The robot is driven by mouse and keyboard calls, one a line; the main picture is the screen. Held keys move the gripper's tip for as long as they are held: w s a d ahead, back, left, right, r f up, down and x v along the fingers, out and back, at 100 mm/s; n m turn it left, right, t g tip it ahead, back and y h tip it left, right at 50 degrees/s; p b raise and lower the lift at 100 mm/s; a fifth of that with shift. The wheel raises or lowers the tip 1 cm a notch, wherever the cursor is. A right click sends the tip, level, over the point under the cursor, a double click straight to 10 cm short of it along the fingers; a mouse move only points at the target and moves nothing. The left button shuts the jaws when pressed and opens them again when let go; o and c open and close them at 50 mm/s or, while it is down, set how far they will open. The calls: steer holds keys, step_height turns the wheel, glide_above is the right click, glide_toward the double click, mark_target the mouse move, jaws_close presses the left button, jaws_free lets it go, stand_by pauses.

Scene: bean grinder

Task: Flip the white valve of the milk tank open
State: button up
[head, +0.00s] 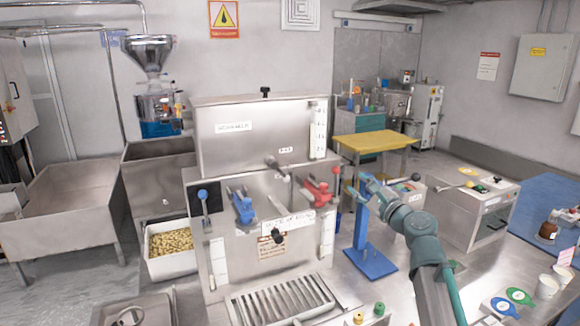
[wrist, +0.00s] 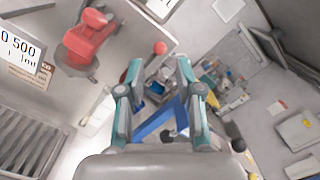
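The milk tank (head: 215,150) is a steel box standing on a steel front unit in the middle of the head view. A pale grey-white valve handle (head: 275,164) sticks out at its front between a blue valve (head: 242,207) and a red valve (head: 318,192). I cannot tell its exact setting. My gripper (head: 361,186) is right of the red valve and apart from all valves. In the wrist view my gripper (wrist: 158,75) has its fingers spread with nothing held. The red valve (wrist: 90,42) shows at upper left there; I cannot make out the white one.
A blue stand (head: 370,262) stands beneath my gripper, also between the fingers in the wrist view (wrist: 158,122). A red-knobbed lever (head: 336,171) is close to my gripper's left. A drain grate (head: 283,300) lies in front of the tank. A steel box (head: 470,212) stands right.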

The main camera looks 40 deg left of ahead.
steer(key=s+a+r+n+g+y, duration=0.1)
steer(key=s+a+r+g, duration=0.1)
steer(key=s+a+r, duration=0.3)
steer(key=g+b, duration=0.2)
steer(key=b, duration=0.2)
glide_toward(283, 174)
steer(key=shift+p+x, duration=1.65)
steer(key=shift+x, duration=3.05)
jaws_close()
